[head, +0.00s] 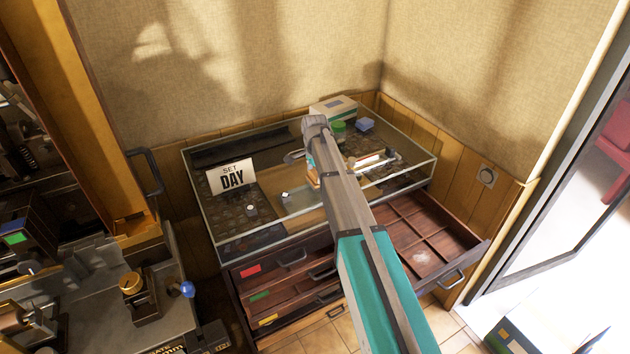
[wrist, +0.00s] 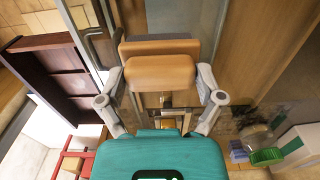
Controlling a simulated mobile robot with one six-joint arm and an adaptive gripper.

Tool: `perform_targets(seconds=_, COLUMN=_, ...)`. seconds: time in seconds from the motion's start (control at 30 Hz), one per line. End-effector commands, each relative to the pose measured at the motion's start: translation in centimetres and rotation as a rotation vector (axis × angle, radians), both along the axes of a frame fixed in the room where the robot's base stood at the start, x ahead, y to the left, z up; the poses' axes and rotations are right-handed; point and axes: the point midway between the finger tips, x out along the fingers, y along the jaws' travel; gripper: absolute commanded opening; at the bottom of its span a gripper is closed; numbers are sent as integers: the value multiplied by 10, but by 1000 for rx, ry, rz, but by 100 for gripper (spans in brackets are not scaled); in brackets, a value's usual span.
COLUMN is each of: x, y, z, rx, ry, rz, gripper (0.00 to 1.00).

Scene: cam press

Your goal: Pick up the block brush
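The block brush appears to be the tan-orange block (wrist: 160,74) in the middle of the wrist view, with a darker tan part (wrist: 158,47) behind it. My gripper (wrist: 161,80) has its two grey fingers wide apart, one on each side of the block. I see almost no gap at the block's sides, but I cannot tell whether the fingers press on it. In the head view, a small orange patch of it (head: 313,180) shows beside my arm, over the glass case. My arm hides most of the gripper there. Any bristles are hidden.
The glass display case (head: 225,238) holds small items and a "SET DAY" sign (head: 231,176). A box (head: 333,107), a green round item (head: 338,126) and a blue block (head: 364,125) stand at the back. Drawers (head: 425,232) stand open below. A machine (head: 125,300) stands left.

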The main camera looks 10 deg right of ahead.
Motion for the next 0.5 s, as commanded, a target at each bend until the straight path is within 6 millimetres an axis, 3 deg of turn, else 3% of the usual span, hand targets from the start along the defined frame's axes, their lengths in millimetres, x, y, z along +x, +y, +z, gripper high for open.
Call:
perform_targets(seconds=0.03, x=0, y=0, z=0, rx=0, ry=0, rz=0, gripper=63)
perform_targets(seconds=0.23, x=0, y=0, z=0, rx=0, ry=0, rz=0, gripper=28)
perform_targets(seconds=0.5, x=0, y=0, z=1, rx=0, ry=0, rz=0, gripper=27)
